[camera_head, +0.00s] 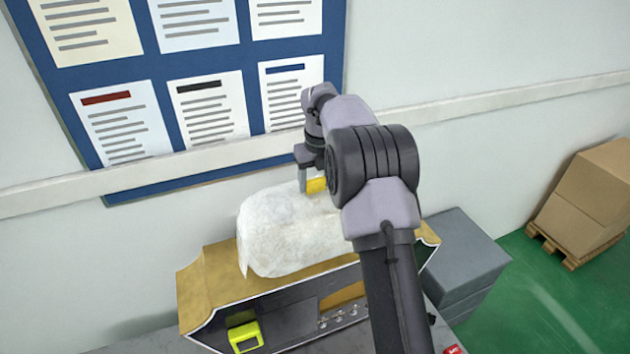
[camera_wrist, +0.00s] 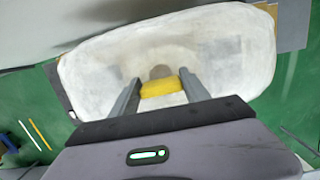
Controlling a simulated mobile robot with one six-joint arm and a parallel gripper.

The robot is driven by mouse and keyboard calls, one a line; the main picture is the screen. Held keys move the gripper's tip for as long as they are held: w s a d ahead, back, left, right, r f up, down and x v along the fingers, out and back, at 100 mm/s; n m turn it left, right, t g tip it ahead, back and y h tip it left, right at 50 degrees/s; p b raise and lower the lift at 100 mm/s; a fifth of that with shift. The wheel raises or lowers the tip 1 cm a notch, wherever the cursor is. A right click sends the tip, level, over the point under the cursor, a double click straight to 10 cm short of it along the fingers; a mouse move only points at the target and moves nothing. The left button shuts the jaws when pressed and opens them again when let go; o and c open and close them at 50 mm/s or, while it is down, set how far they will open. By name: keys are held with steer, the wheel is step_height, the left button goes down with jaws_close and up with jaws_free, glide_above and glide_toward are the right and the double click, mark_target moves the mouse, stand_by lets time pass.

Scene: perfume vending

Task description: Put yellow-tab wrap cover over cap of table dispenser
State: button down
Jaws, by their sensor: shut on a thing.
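The wrap cover (camera_head: 275,235) is a white, rounded, cloth-like shell with a yellow tab (camera_head: 316,185) on its top. It sits over the upper part of the dispenser (camera_head: 205,290), a gold and dark-fronted box on the table; the cap itself is hidden, and I cannot tell whether the cover rests on it or hangs just above. My gripper (camera_head: 308,184) is shut on the yellow tab. In the wrist view the cover (camera_wrist: 220,50) spreads wide beyond the fingers, and the tab (camera_wrist: 160,88) lies between both fingertips (camera_wrist: 160,90).
A yellow-green object (camera_head: 245,336) stands at the dispenser's front left, near small metal parts (camera_head: 338,317). Grey boxes (camera_head: 465,250) are behind right. A wall board (camera_head: 190,70) and rail (camera_head: 480,103) are close behind. Cartons on a pallet (camera_head: 585,205) stand far right; green floor is clear between.

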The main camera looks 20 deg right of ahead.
steer(key=shift+c, duration=2.2)
jaws_free()
step_height(320, 180, up, 17)
steer(key=s+p, duration=0.2)
steer(key=shift+s+r, duration=0.15)
steer(key=shift+s, duration=0.15)
